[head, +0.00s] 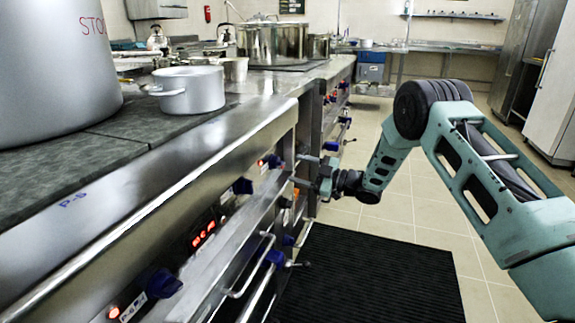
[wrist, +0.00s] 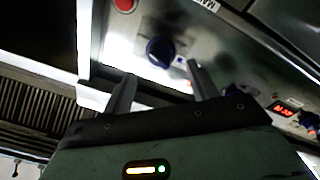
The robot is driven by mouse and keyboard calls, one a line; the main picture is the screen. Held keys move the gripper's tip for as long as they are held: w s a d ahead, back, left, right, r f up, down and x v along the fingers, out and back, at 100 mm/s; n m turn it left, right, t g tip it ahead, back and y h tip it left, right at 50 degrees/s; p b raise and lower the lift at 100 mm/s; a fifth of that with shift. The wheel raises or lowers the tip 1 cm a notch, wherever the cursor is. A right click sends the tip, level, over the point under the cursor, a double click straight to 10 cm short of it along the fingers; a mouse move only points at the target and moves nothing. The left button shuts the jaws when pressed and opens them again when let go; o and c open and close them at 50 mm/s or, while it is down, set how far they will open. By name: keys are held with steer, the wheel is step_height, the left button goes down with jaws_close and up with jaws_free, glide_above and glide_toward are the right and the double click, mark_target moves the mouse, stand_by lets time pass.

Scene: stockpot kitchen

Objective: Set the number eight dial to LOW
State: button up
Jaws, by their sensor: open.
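Several blue dials sit along the steel front panel of the range on the left of the head view, among them a near one (head: 164,283), a middle one (head: 242,186) and one close to my gripper (head: 273,161). I cannot read a number eight label or any LOW mark. My gripper (head: 300,170) is open in front of the panel. In the wrist view a dark blue dial (wrist: 160,51) lies just beyond the gap between the open fingertips (wrist: 160,73). The fingers appear apart from it. Which dial number this is, and its exact setting, I cannot tell.
A red display (head: 203,235) and metal rails (head: 250,268) run along the range front. A large stockpot (head: 50,75) and a small pot (head: 190,90) stand on top. A black floor mat (head: 370,275) lies below my arm. The tiled floor to the right is clear.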

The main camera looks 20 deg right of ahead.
steer(key=p+v, duration=0.1)
steer(key=v, duration=1)
steer(key=shift+d, duration=0.25)
steer(key=shift+s+f, duration=0.1)
steer(key=w+a+r+m+h, duration=0.3)
steer(key=a+r+m+h, duration=0.15)
steer(key=a+r, duration=0.4)
steer(key=s+a+m+g+h, duration=0.25)
steer(key=s+a+h, duration=0.25)
steer(key=s+a, duration=0.35)
steer(key=s+a+m+g+h, duration=0.1)
steer(key=s+g+h, duration=0.15)
steer(key=s, duration=0.95)
steer(key=s+a+r+m+g+h, duration=0.1)
steer(key=s+g, duration=0.2)
steer(key=s, duration=1)
steer(key=s+a+m+g+h, duration=0.1)
steer(key=s+g, duration=0.2)
steer(key=s, duration=0.9)
step_height(320, 180, up, 26)
steer(key=p, duration=2.6)
steer(key=shift+s+g, duration=0.25)
steer(key=shift+g, duration=0.05)
